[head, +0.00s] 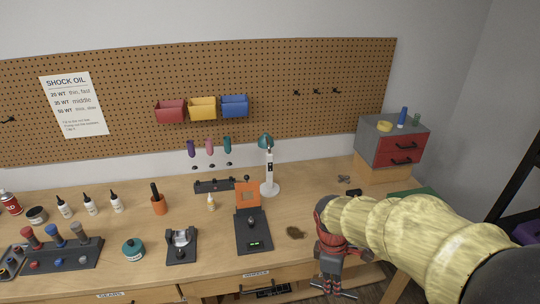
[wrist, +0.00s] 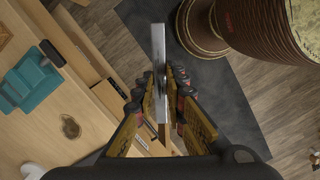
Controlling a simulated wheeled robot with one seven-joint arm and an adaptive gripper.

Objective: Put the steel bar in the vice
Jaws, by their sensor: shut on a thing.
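The steel bar (wrist: 158,55) shows in the wrist view as a long, flat grey piece. My gripper (wrist: 160,92) is shut on it, with a finger on each side, and the bar sticks out beyond the fingertips. A teal vice (wrist: 28,84) stands on the bench at the left of the wrist view, apart from the bar. My arm seems to hide it in the head view.
The wooden bench (head: 150,272) carries several bottles, a black stand with an orange panel (head: 248,194) and a lamp (head: 268,170). A brown patch (head: 295,232) marks the bench top. A drawer unit (head: 393,140) stands at the back right. Dark matting (wrist: 215,95) covers the floor below the bar.

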